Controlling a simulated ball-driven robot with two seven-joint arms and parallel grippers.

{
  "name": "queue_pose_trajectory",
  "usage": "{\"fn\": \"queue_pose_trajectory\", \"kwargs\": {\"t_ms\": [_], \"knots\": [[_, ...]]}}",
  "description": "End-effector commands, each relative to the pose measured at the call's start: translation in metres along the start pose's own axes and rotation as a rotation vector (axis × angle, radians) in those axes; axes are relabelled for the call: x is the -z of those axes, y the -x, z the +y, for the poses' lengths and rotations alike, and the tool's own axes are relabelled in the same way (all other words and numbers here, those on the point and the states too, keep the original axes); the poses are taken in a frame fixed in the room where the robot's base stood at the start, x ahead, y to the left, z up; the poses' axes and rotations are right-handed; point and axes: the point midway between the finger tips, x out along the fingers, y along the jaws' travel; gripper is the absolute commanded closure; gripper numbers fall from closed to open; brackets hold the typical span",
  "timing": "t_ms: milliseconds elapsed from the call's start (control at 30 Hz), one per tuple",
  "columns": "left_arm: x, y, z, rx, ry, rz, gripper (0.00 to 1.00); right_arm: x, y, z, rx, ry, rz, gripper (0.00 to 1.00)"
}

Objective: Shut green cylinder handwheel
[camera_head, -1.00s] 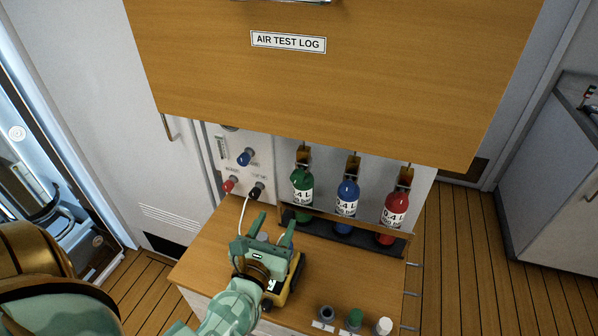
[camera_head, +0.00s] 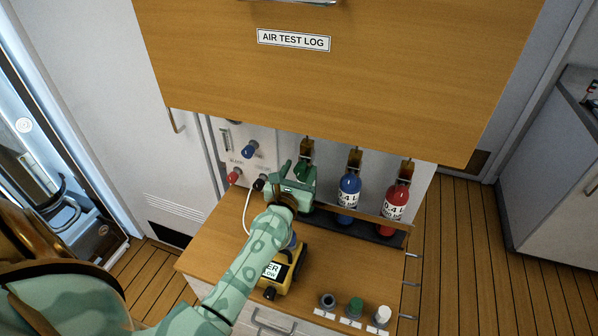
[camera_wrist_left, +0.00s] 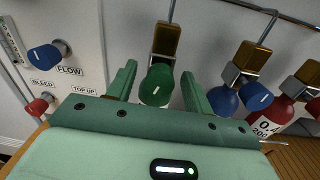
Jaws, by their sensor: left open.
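The green cylinder (camera_head: 306,170) stands in the rack at the back of the wooden counter, mostly hidden behind my left gripper. Its round green handwheel (camera_wrist_left: 157,86) shows in the left wrist view, under a brass valve block (camera_wrist_left: 166,41). My left gripper (camera_head: 298,174) is open in front of this cylinder. In the wrist view one finger is left of the handwheel and the other right of it, with visible gaps. I cannot tell whether the fingertips reach its depth. My right gripper is not in view.
Left is a panel with a blue knob (camera_head: 250,149) and red knob (camera_head: 234,175). A yellow device (camera_head: 285,272) sits below my arm. The AIR TEST LOG cabinet (camera_head: 300,90) overhangs.

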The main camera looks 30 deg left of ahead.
Motion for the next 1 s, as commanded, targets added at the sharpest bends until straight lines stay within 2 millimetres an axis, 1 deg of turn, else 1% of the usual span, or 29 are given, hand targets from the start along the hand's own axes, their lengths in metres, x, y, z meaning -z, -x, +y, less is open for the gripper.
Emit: {"fn": "queue_pose_trajectory", "kwargs": {"t_ms": [67, 100, 167, 200, 233, 267, 467, 667, 867, 1000], "knots": [[0.0000, 0.0002, 0.0000, 0.000, 0.000, 0.000, 0.49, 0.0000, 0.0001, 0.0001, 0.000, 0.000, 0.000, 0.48], [0.0000, 0.0003, 0.0000, 0.000, 0.000, 0.000, 0.51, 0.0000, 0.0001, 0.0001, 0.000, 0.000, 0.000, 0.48], [0.0000, 0.0004, -0.0001, 0.000, 0.000, 0.000, 0.68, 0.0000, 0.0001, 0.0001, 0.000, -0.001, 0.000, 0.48], [0.0001, 0.0004, -0.0001, 0.000, 0.000, 0.000, 0.79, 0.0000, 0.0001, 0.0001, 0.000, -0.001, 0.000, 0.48], [0.0001, 0.0005, -0.0001, 0.000, 0.000, 0.000, 0.88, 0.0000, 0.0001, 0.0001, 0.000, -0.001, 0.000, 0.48], [0.0001, 0.0005, -0.0001, 0.000, 0.000, 0.000, 0.93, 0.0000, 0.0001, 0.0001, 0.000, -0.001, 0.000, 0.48], [0.0001, 0.0006, -0.0002, 0.000, -0.006, 0.000, 0.93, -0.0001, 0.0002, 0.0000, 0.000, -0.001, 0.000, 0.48], [-0.0001, 0.0007, -0.0006, 0.001, -0.055, -0.002, 0.93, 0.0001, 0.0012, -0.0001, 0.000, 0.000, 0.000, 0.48], [-0.0002, 0.0007, -0.0008, 0.001, -0.177, -0.007, 0.93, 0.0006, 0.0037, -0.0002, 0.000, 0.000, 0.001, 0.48], [-0.0003, 0.0008, -0.0012, 0.001, -0.299, -0.011, 0.93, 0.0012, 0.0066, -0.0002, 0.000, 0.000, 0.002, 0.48]]}}
